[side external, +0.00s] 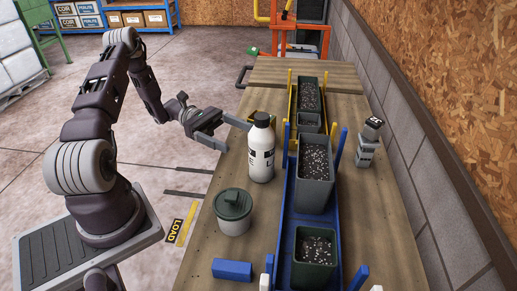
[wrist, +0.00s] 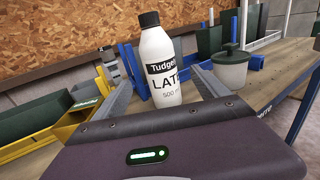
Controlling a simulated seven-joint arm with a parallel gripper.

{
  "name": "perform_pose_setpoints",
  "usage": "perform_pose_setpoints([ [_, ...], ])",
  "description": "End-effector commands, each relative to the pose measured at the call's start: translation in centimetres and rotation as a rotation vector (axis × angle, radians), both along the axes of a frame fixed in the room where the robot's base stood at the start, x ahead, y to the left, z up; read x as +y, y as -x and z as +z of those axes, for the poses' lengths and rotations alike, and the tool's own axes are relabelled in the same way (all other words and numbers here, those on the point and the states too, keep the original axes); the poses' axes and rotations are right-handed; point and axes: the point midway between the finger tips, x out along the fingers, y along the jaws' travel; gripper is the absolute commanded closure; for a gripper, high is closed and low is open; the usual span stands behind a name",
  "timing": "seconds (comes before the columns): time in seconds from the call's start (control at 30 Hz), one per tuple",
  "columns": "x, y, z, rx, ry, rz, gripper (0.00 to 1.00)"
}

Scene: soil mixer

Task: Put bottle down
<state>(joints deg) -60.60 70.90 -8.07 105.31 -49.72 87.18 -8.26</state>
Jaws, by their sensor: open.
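A white bottle (side external: 261,152) with a black cap and black label stands upright on the wooden table (side external: 212,240), left of the blue tray. In the wrist view the bottle (wrist: 159,65) stands beyond my gripper, between the directions of its two fingers. My gripper (side external: 236,133) is open, with its fingers spread at the table's left edge, pointing toward the bottle. It also shows in the wrist view (wrist: 165,88). The fingers hold nothing. Whether a fingertip touches the bottle is hard to tell.
A grey lidded tub (side external: 235,213) stands in front of the bottle. A blue tray (side external: 282,230) holds several dark pots (side external: 315,172) of soil. A blue block (side external: 232,269) lies at the near edge.

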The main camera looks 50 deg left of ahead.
Motion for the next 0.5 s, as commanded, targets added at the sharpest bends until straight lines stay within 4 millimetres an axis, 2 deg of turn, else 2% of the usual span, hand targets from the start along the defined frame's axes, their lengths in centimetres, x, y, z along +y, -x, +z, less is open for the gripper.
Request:
perform_pose_setpoints([
  [0.13,-0.9,0.2,0.3,-0.004,0.021,0.048,0.16],
  [0.23,-2.5,0.7,0.6,-0.006,0.032,0.172,0.16],
  [0.37,-3.5,1.1,0.4,0.003,0.001,0.29,0.16],
  [0.5,-4.7,0.4,0.3,0.003,-0.009,0.309,0.16],
])
